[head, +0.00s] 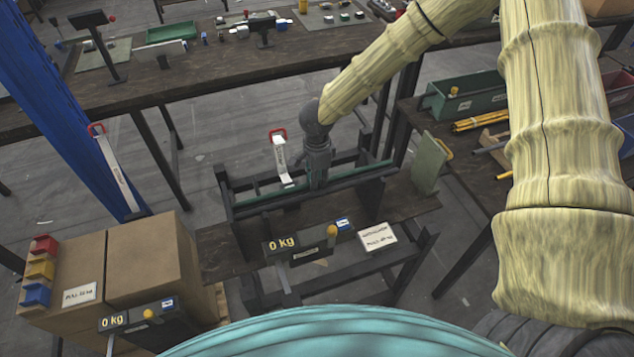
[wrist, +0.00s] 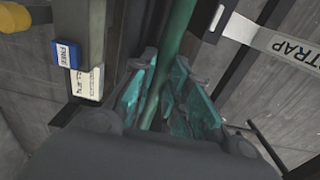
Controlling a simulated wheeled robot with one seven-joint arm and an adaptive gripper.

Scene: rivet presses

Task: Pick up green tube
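The green tube (head: 262,193) lies lengthwise in a dark cradle (head: 234,212) on the bench at the centre of the head view. In the wrist view the green tube (wrist: 179,30) runs down from the top edge and passes between my fingers. My gripper (head: 318,182) points down over the middle of the tube in the head view. In the wrist view my gripper (wrist: 166,88) has its teal-padded fingers apart, one on each side of the tube, with small gaps showing. The tube's lower part is hidden behind the gripper body.
A white strap label with a red handle (head: 281,160) stands behind the cradle. A pale green plate (head: 428,163) stands to the right. Cardboard boxes (head: 148,250) are at left.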

